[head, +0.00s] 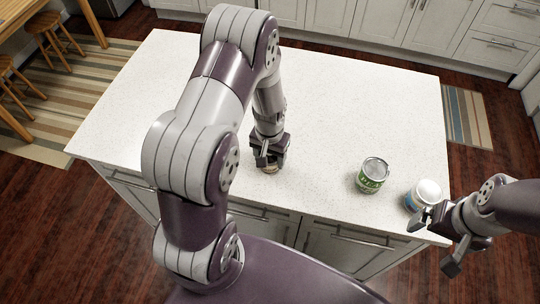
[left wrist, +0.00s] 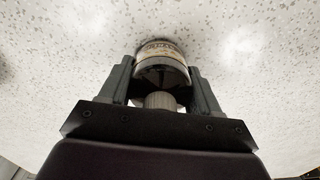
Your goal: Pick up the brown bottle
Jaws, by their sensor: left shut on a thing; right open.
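The bottle (left wrist: 162,68) shows between the fingers of my left gripper (left wrist: 163,85) in the left wrist view. It has a dark body, a pale label band and a ribbed cap facing the camera. My left gripper is shut on it. In the head view my left gripper (head: 268,160) is at the counter's near edge, and only a small brownish part of the bottle (head: 270,170) shows below the fingers. I cannot tell whether the bottle touches the counter. My right gripper (head: 436,243) is open and empty, near the counter's front right corner.
A green-labelled can (head: 372,176) stands on the white counter (head: 340,110), right of my left gripper. A white and blue container (head: 423,195) stands close to my right gripper. The counter's middle and back are clear. Stools (head: 50,30) stand at the far left.

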